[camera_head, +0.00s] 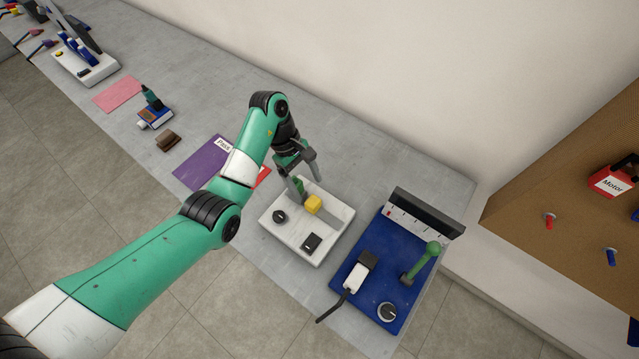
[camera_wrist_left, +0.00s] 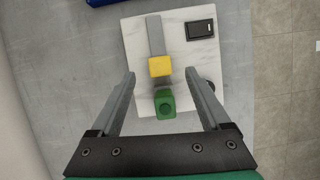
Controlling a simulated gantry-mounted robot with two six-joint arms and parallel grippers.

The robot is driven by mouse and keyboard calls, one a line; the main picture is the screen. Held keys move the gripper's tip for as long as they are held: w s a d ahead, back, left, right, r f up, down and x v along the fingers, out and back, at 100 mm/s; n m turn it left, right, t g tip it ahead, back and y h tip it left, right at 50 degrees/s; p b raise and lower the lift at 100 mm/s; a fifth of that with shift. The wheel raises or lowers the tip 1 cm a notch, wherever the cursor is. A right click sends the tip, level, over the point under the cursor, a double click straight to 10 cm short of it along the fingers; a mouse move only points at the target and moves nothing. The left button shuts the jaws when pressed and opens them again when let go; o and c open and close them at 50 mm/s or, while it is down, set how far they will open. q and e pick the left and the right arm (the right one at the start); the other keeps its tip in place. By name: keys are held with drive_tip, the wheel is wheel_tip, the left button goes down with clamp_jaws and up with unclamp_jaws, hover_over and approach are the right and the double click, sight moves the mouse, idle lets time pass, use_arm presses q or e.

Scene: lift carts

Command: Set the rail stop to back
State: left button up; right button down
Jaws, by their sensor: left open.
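A white marbled panel (camera_head: 277,237) carries a grey rail (camera_head: 337,220) with a yellow block (camera_head: 313,204) on it. A green block (camera_head: 299,186) stands near the rail's end by my left gripper. My left gripper (camera_head: 307,186) is open above the panel. In the left wrist view, the yellow block (camera_wrist_left: 160,66) lies between the fingertips, with a gap on both sides. The green block (camera_wrist_left: 166,104) shows between the fingers, closer to the palm. The rail (camera_wrist_left: 154,34) runs from the yellow block away from the palm. My right gripper is not in view.
The panel also has a black knob (camera_head: 279,216) and a black rocker switch (camera_head: 311,243). A blue board (camera_head: 378,294) with a green lever (camera_head: 424,261) and a dial stands to the right. A purple mat (camera_head: 197,167) lies left. The wall runs behind.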

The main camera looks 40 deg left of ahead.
sight(313, 201)
use_arm(q)
drive_tip(key=shift+s+a+r+n+p, duration=0.15)
drive_tip(key=shift+a+r+p, duration=0.1)
drive_tip(key=shift+a+r, duration=0.35)
drive_tip(key=shift+s+a+r+n+p, duration=0.1)
drive_tip(key=shift+a+r+n+p, duration=0.1)
drive_tip(key=shift+a+r, duration=0.4)
drive_tip(key=shift+d+f+b, duration=0.1)
drive_tip(key=shift+f+b, duration=0.5)
drive_tip(key=b+x, duration=0.5)
drive_tip(key=x, duration=0.1)
drive_tip(key=shift+w+f+b, duration=0.15)
drive_tip(key=shift+f+b, duration=0.1)
drive_tip(key=shift+b, duration=0.15)
drive_tip(key=x, duration=0.2)
drive_tip(key=b+x, duration=0.1)
drive_tip(key=shift+d+f, duration=0.3)
drive_tip(key=shift+d, duration=0.05)
drive_tip(key=shift+w+d+f, duration=0.1)
drive_tip(key=shift+f, duration=0.1)
clamp_jaws()
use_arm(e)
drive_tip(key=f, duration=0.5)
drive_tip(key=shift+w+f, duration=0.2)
